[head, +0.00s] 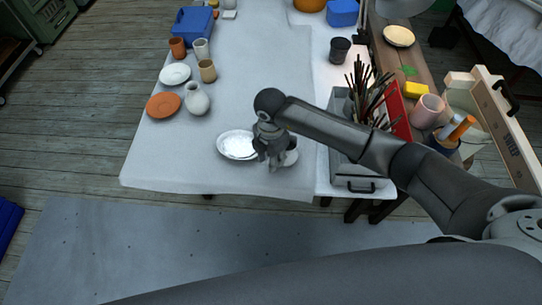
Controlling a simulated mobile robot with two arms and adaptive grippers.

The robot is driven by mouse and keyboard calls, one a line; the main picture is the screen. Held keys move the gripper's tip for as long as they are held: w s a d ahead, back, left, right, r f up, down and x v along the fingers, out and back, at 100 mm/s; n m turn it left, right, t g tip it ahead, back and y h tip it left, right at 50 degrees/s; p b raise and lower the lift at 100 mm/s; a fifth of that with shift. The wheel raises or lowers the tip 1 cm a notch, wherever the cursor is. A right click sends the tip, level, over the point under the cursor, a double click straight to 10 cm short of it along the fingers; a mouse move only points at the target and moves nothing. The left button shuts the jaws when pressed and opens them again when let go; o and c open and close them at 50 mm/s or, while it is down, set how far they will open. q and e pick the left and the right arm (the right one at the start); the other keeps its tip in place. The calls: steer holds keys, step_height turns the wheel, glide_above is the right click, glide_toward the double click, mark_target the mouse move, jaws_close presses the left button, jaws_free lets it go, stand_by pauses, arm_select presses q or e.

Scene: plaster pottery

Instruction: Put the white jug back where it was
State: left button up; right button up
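A white round-bellied vessel with a narrow neck, which looks like the white jug (197,101), stands upright on the pale cloth-covered table (165,165), right of an orange plate. My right gripper (270,162) points down near the table's front, well to the right of and nearer than this jug. It is just right of a white shallow dish (235,145) and overlaps its edge in view. Another white piece (291,158) shows partly behind the gripper; its shape is mostly hidden. Whether the fingers are open or shut is unclear. My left gripper is not in view.
An orange plate (163,105), a white plate (174,74), a tan cup (207,71), a white cup (201,49) and a brown cup (177,47) stand at the left. A grey tool box (352,172) is at the right. The table's middle is clear.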

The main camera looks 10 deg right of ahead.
steer(key=shift+r, duration=0.2)
steer(key=shift+w+r, duration=0.1)
steer(key=shift+r, duration=0.2)
step_height(320, 180, up, 11)
steer(key=b, duration=0.2)
steer(key=shift+r+b, duration=0.2)
steer(key=shift+b, duration=0.1)
steer(key=shift+a, duration=0.1)
